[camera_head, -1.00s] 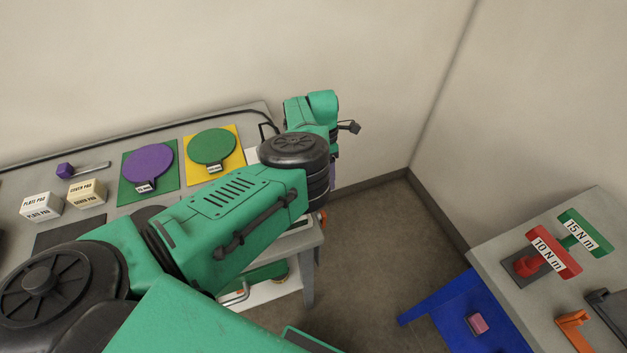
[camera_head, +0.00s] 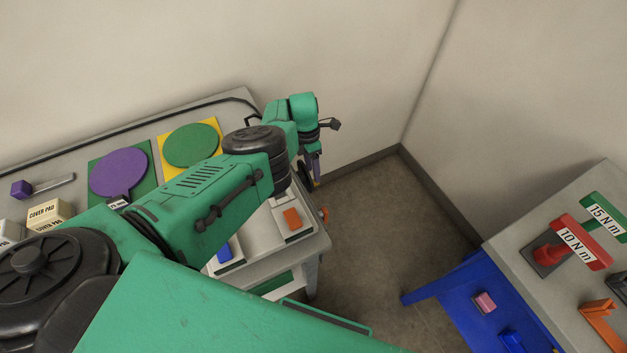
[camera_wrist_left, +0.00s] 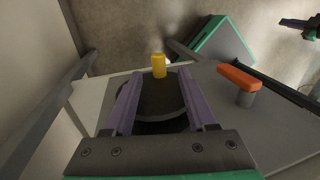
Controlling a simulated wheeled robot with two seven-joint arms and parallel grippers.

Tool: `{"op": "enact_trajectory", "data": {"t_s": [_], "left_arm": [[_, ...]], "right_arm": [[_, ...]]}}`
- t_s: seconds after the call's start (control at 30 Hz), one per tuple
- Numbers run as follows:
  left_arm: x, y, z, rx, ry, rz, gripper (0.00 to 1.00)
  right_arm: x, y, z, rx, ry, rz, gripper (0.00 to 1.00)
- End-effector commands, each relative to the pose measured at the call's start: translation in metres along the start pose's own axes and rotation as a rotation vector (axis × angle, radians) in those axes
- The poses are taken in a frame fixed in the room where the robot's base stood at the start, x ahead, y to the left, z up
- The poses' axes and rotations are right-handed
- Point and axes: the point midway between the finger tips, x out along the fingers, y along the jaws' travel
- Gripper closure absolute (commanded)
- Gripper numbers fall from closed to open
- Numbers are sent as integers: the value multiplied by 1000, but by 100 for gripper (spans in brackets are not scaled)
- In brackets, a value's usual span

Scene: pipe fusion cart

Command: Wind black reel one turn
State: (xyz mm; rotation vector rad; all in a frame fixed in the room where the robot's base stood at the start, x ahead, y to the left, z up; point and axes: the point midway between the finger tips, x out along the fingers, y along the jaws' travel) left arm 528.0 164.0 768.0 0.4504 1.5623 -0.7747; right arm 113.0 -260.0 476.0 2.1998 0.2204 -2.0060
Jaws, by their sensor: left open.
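The black reel (camera_wrist_left: 160,98) shows in the left wrist view as a dark round disc, framed by the two purple fingers of my left gripper (camera_wrist_left: 160,74). A yellow knob (camera_wrist_left: 158,66) stands upright at its far rim, just beyond the fingertips. My left gripper is open, with the knob near the line between its fingertips and not clamped. In the head view my left gripper (camera_head: 313,170) points down past the bench's right end, and my arm hides most of the reel. A dark purple shape at the upper right of the wrist view may be my right gripper; its jaws are unclear.
An orange handle (camera_wrist_left: 239,78) on a grey post stands right of the reel. The grey bench (camera_head: 235,101) holds purple and green discs. A blue stand (camera_head: 443,293) and a table with torque-labelled handles are at right. Open floor lies between.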

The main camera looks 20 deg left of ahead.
Motion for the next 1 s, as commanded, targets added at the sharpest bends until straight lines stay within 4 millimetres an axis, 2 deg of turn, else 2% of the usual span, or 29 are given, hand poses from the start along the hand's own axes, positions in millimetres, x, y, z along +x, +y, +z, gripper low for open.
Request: {"op": "enact_trajectory", "data": {"t_s": [0.03,0.13,0.27,0.47,0.5,0.63,0.67,0.87,1.0], "left_arm": [[19,2,0,1,0,0,43],[35,1,0,1,0,0,43],[42,1,0,0,-1,1,43],[41,0,0,0,-1,1,43],[41,0,0,0,-1,1,47],[41,0,0,0,-1,1,97],[41,0,0,0,-1,1,100],[40,0,0,0,-1,5,100],[38,-1,0,0,0,28,100]], "right_arm": [[14,-1,1,0,1,-1,100],[23,-1,1,0,2,-1,100],[25,-1,1,0,2,-1,100],[24,-1,1,1,1,-1,100],[24,-1,1,1,1,-1,100],[24,-1,1,1,1,-1,100],[24,-1,1,1,2,-1,100],[22,-1,1,1,2,-1,100],[13,-1,0,1,2,-1,100]]}}
